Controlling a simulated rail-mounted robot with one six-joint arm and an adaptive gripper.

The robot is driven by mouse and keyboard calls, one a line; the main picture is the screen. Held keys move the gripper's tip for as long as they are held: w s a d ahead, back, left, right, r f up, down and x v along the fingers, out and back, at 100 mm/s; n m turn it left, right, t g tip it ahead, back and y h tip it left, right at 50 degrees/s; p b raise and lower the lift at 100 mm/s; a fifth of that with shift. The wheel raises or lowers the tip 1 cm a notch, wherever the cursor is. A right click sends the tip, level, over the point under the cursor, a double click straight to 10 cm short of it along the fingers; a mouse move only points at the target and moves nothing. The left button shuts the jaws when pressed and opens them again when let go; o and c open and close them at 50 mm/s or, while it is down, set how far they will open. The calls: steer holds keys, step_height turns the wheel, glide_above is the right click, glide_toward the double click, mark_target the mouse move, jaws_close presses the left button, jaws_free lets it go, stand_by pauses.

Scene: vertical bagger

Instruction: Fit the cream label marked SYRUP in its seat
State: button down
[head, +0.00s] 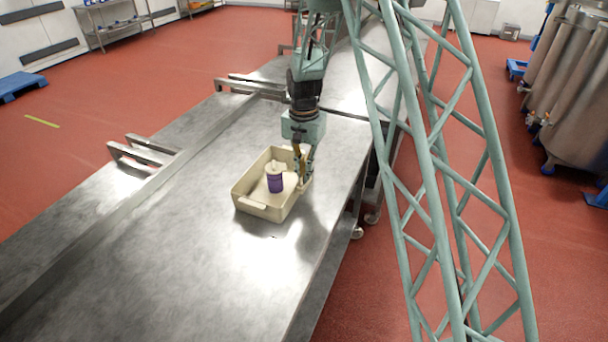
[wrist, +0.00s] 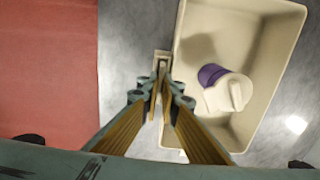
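A cream bin (head: 240,189) stands on the steel table, and it also shows in the wrist view (wrist: 258,143). A small cream holder (wrist: 161,54) sits at the outside of the bin's left wall in the wrist view. My gripper (head: 302,183) points down at the bin's right side in the head view. In the wrist view its fingertips (wrist: 160,88) are close together on a thin cream piece seen edge-on, which looks like the label (wrist: 160,79). The label's upper end meets the holder in this view; how deep it sits is hidden. No SYRUP lettering is readable.
A purple container with a cream top (head: 275,180) is inside the bin. The steel table (head: 170,265) is clear in front of the bin. Metal brackets (head: 145,150) stand along its left rail. Red floor (wrist: 45,70) lies beyond the table edge.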

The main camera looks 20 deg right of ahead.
steer(key=c, duration=2.4)
jaws_free()
steer(key=shift+r, duration=0.15)
steer(key=shift+r+p, duration=1.3)
steer(key=shift+r, duration=2.05)
steer(key=shift+r, duration=0.15)
steer(key=shift+r, duration=5.9)
